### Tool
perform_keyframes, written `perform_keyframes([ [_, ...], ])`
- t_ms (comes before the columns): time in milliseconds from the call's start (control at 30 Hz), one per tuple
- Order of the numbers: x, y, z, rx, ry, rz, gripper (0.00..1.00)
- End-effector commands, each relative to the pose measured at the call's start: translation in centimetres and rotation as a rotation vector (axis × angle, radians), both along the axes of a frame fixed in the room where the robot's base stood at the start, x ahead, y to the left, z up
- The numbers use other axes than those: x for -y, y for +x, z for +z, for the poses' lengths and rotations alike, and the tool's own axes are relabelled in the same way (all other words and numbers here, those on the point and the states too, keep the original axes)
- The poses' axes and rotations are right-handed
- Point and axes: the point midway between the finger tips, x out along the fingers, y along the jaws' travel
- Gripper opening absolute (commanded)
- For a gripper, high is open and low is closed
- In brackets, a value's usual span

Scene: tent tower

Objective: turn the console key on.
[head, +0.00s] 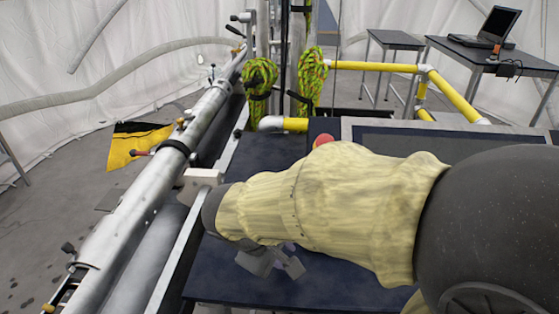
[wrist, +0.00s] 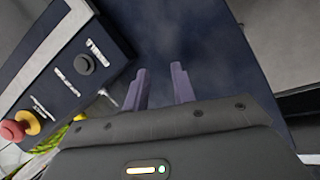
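The console panel (wrist: 45,62) fills the left of the wrist view, dark with white labels. A black round control (wrist: 84,64) sits on its face. A small light piece (wrist: 106,97) juts from the panel edge nearest my fingers; it may be the key, but it is too small to tell. My gripper (wrist: 161,75) has two purple-grey fingers held apart, with nothing visible between them. The fingers are to the right of the panel, apart from it. In the head view my gripper (head: 277,262) is below my sleeved arm, over a dark surface; the arm hides much of the console.
A red button (wrist: 12,130) with a yellow collar is on the panel; a red button also shows in the head view (head: 322,140). A long metal tube (head: 150,175) runs along the left. Yellow pipes (head: 452,95) and a laptop table (head: 470,52) stand behind.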

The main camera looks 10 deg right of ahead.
Motion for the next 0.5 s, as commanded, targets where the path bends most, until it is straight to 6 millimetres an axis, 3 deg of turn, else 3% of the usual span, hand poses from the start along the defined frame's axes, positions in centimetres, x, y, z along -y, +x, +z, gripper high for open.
perform_keyframes([
  [33, 0.5, -0.3, 1.4, -0.019, 0.052, -0.046, 0.26],
  [267, 1.9, -0.8, 2.8, -0.024, 0.311, -0.281, 0.26],
  [500, 4.1, -0.2, 5.4, 0.082, 0.521, -0.555, 0.26],
])
